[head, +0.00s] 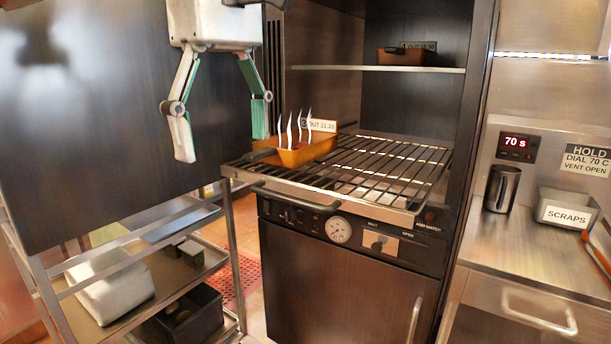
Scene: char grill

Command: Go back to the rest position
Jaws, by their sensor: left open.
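My left gripper (222,143) hangs fingers down at the upper left of the head view. Its two fingers with green pads are spread apart with nothing between them. It is in front of the dark panel, to the left of an orange pan (293,156). The pan sits at the left of the wire rack (385,170), with white wavy steam shapes above it and a label behind it. The gripper looks apart from the pan. My right gripper is not in view.
A brown pan (407,57) sits on the upper shelf (340,68). A steel counter at right holds a dark metal cup (502,188) and a scraps bin (568,212). A cart (192,268) with a white container and dark bins stands at lower left. A dark panel (90,110) stands behind the gripper.

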